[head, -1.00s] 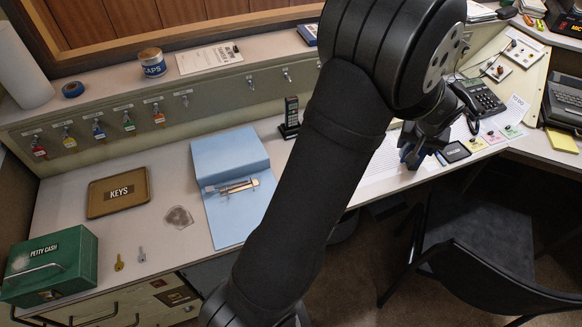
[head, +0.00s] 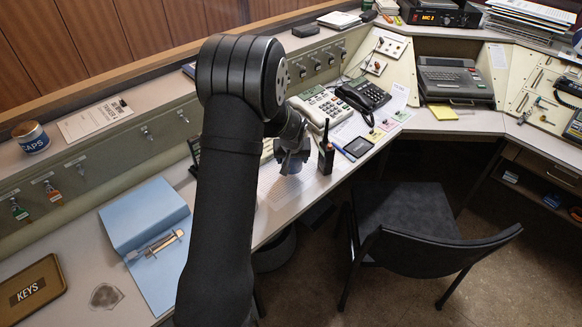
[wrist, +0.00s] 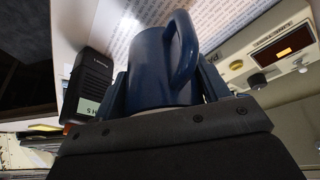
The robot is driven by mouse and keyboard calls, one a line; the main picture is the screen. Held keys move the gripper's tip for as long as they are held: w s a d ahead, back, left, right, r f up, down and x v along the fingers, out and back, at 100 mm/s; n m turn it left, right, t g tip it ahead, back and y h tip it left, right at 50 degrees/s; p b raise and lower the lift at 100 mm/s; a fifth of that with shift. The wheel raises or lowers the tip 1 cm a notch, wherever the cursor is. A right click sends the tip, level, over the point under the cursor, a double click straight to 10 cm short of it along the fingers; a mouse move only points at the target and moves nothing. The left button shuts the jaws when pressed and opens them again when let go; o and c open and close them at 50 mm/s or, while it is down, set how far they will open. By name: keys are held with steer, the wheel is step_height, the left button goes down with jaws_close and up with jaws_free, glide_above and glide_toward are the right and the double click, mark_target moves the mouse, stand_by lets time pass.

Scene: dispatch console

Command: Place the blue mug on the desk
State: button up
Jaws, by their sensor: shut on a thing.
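The blue mug (wrist: 148,68) fills the middle of the wrist view, its handle curving on the right side. My gripper (wrist: 162,88) is shut on it, with one finger on each side of the body. In the head view my gripper (head: 292,160) is over the printed sheet on the middle stretch of the desk (head: 262,228), left of the black radio. Whether the mug touches the desk cannot be told.
The upright black radio (head: 327,150) stands close to the right of my gripper and also shows in the wrist view (wrist: 92,80). A beige phone unit (head: 322,106), black phone (head: 364,95) and dark pad (head: 358,147) are nearby. A blue binder (head: 150,230) lies left; a chair (head: 405,225) stands in front.

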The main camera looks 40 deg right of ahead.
mark_target(292, 165)
steer(key=shift+w+f, duration=0.15)
steer(key=shift+f, duration=1.9)
steer(key=shift+f, duration=0.2)
steer(key=o, duration=1.1)
steer(key=shift+o, duration=0.2)
steer(key=shift+a+r, duration=0.1)
steer(key=shift+r, duration=0.55)
steer(key=v, duration=1.1)
